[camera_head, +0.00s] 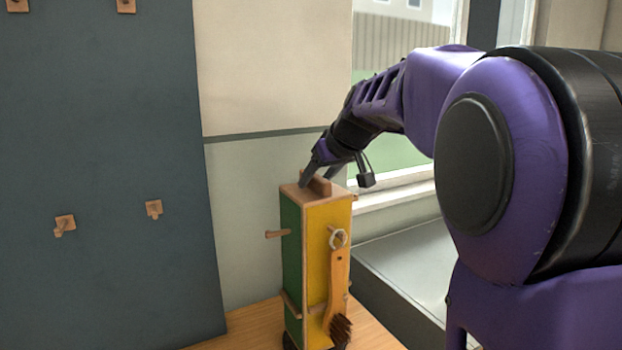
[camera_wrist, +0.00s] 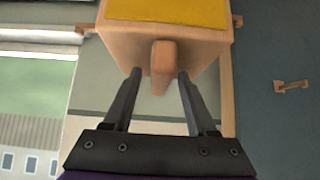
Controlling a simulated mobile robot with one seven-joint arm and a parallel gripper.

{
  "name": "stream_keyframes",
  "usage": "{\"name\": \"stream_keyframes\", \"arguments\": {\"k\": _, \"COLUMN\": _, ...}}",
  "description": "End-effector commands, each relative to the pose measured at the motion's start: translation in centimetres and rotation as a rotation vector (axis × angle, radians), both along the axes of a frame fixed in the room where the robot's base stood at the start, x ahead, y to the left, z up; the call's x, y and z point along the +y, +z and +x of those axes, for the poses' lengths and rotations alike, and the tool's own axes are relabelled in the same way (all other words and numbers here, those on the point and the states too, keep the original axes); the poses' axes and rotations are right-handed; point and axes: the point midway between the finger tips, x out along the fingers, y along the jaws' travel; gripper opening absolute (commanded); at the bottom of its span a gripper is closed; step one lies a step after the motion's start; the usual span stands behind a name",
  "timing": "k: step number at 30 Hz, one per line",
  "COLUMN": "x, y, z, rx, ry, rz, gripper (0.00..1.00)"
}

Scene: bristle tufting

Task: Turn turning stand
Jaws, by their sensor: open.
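The turning stand (camera_head: 317,255) is an upright wooden box with a green face, a yellow face and pegs on its sides. It stands on the wooden table. A wooden handle (camera_wrist: 161,62) rises from its top. My gripper (camera_head: 318,178) reaches down to the top of the stand from the right. In the wrist view my gripper (camera_wrist: 160,80) is open, with one finger on each side of the handle and a gap to each. A brush (camera_head: 338,290) with an orange handle and dark bristles hangs by a ring from a peg on the yellow face.
A dark wall panel (camera_head: 100,150) with several wooden pegs is at the left. A window with a sill (camera_head: 395,190) is behind my arm. A grey surface (camera_head: 400,265) lies right of the stand. Bare table (camera_head: 250,325) shows left of the stand.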

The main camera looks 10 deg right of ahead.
Motion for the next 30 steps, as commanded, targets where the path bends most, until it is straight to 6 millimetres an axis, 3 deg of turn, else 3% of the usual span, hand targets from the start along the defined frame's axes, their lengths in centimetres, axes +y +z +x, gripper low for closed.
{"name": "stream_keyframes", "arguments": {"k": 4, "x": 0.0, "y": 0.02, "z": -0.01, "rx": 0.0, "ry": 0.0, "rz": 0.0, "gripper": 0.56}}
{"name": "stream_keyframes", "arguments": {"k": 13, "x": 0.01, "y": 0.04, "z": -0.01, "rx": 0.0, "ry": 0.0, "rz": 0.0, "gripper": 0.02}}
{"name": "stream_keyframes", "arguments": {"k": 30, "x": 0.01, "y": 0.07, "z": 0.0, "rx": -0.001, "ry": 0.0, "rz": 0.0, "gripper": 0.0}}
